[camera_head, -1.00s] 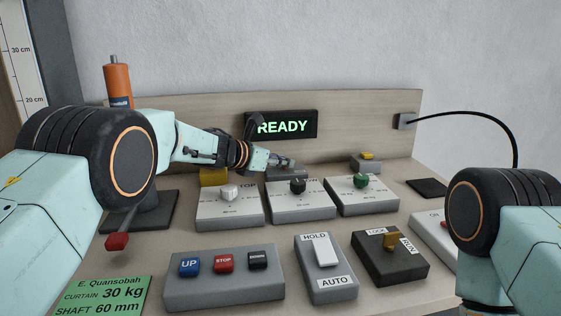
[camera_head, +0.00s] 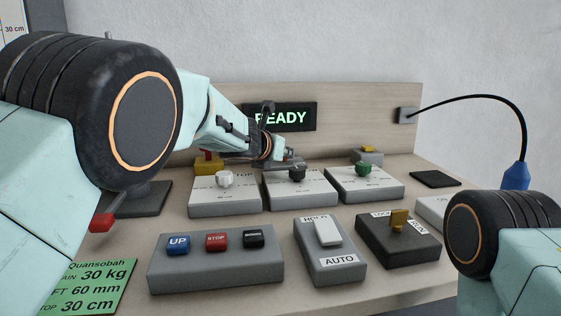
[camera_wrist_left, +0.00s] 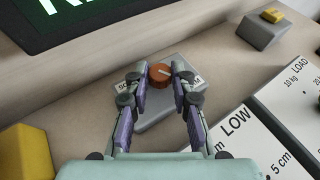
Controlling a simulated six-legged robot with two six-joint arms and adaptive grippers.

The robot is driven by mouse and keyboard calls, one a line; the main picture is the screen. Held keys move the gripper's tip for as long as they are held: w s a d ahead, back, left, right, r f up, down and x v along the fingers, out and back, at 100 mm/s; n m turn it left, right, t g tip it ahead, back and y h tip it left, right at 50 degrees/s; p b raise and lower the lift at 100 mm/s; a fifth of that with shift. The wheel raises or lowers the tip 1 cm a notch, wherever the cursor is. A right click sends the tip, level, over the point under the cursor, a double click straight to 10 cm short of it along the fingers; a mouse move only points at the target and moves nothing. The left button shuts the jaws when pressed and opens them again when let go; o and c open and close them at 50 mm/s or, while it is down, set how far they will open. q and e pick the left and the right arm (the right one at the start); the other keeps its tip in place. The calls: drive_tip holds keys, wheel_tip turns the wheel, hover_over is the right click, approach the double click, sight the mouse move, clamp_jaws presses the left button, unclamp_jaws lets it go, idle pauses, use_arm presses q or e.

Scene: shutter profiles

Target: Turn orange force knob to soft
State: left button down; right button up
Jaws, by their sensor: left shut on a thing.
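The round orange force knob (camera_wrist_left: 160,75) sits on a small grey box (camera_wrist_left: 166,102) in the left wrist view. Its light pointer mark lies toward the right, on the side of a label ending in M. A label starting with SO is on the left, partly covered by a finger. My left gripper (camera_wrist_left: 159,77) is shut on the knob, one finger on each side. In the head view, my left gripper (camera_head: 288,164) is behind the black knob, and the orange knob is hidden. My right arm is at the right edge, its gripper out of view.
White (camera_head: 224,180), black (camera_head: 297,173) and green (camera_head: 364,169) knobs stand on a row of panels in front of the gripper. A READY display (camera_head: 281,117) is behind.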

use_arm(q)
drive_tip(key=shift+r, duration=0.1)
drive_tip(key=c, duration=1.2)
unclamp_jaws()
drive_tip(key=shift+o, duration=0.4)
wheel_tip(320, 180, up, 10)
